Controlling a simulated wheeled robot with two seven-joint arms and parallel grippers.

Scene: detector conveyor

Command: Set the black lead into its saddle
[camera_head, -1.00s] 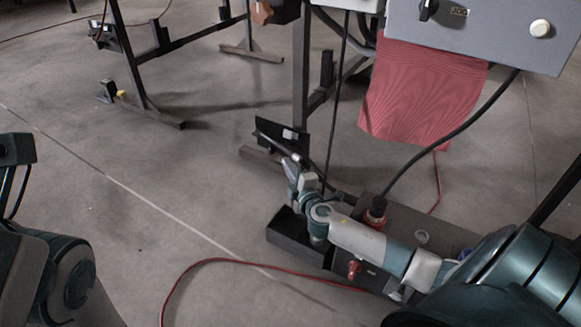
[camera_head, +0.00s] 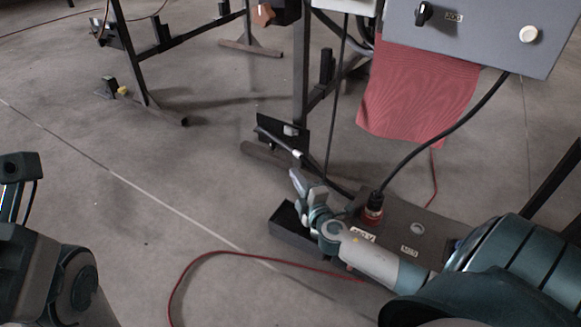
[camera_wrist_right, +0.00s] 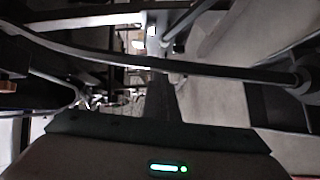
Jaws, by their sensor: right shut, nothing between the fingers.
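A black lead (camera_head: 272,137) with a pale end lies slanting across a dark plate (camera_head: 268,125) low on the stand leg. A small grey block sits on this plate; I cannot tell whether it is the saddle. My right gripper (camera_head: 298,178) is shut and empty, just below the lead's pale end, apparently apart from it. In the right wrist view a black lead (camera_wrist_right: 200,67) crosses from upper left to a round end at right; I cannot tell whether it is the same one. My left arm shows at the left edge, without visible fingers.
A black box (camera_head: 405,225) with a red plug (camera_head: 372,209) and thick cable stands behind my right forearm. An open black bin (camera_head: 290,232) lies below the gripper. A red cloth (camera_head: 418,95) hangs under a grey cabinet (camera_head: 480,30). A red cable (camera_head: 190,262) crosses otherwise clear floor.

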